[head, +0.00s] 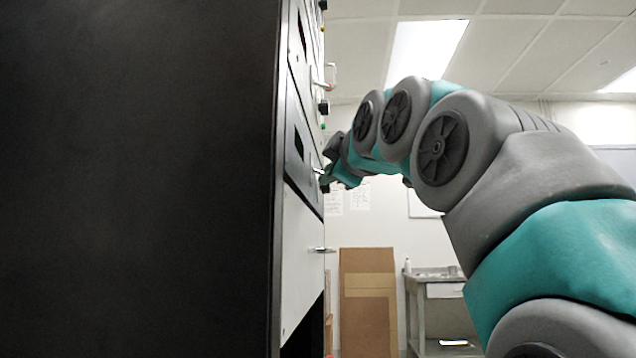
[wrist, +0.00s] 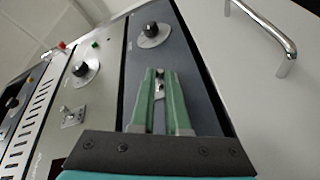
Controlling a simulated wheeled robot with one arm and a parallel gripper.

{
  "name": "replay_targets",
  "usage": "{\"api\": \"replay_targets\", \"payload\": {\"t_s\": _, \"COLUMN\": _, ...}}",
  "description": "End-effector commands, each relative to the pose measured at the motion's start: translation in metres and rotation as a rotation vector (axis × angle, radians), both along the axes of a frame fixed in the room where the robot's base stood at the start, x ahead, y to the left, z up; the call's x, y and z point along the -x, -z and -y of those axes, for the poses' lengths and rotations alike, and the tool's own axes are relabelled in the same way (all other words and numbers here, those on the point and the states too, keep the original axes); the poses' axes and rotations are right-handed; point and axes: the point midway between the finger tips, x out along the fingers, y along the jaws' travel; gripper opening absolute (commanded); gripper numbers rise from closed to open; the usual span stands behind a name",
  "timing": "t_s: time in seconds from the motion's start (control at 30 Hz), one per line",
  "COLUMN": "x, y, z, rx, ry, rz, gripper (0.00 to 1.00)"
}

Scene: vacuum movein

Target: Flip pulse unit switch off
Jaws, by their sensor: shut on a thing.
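In the wrist view, the two green fingers of my gripper (wrist: 160,80) are closed around a small metal toggle switch (wrist: 159,90) on a dark grey panel (wrist: 196,84). The fingers hide part of the switch, so I cannot tell which way its lever points. A black knob (wrist: 152,30) on a silver dial sits above it on the same panel. No readable label marks the panel as the pulse unit. In the head view, my gripper (head: 328,178) is at the front of the tall black rack (head: 140,180), seen almost edge-on.
A light panel (wrist: 78,95) beside the dark one carries another knob (wrist: 86,69) and another toggle (wrist: 72,116). A chrome handle (wrist: 268,38) sticks out on the right. In the head view, a cardboard sheet (head: 367,300) and a table (head: 435,295) stand behind.

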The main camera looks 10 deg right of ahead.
Motion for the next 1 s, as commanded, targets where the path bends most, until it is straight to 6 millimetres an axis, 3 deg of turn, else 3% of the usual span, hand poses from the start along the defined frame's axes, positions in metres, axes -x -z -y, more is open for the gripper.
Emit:
{"api": "replay_targets", "payload": {"t_s": 0.7, "x": -0.0011, "y": 0.0041, "z": -0.0006, "rx": -0.078, "ry": 0.001, "rz": 0.022, "gripper": 0.0}}
{"api": "replay_targets", "payload": {"t_s": 0.73, "x": -0.0011, "y": 0.0041, "z": -0.0006, "rx": -0.078, "ry": 0.001, "rz": 0.022, "gripper": 0.14}}
{"api": "replay_targets", "payload": {"t_s": 1.0, "x": -0.0007, "y": 0.0033, "z": -0.0007, "rx": -0.078, "ry": 0.001, "rz": 0.024, "gripper": 0.42}}
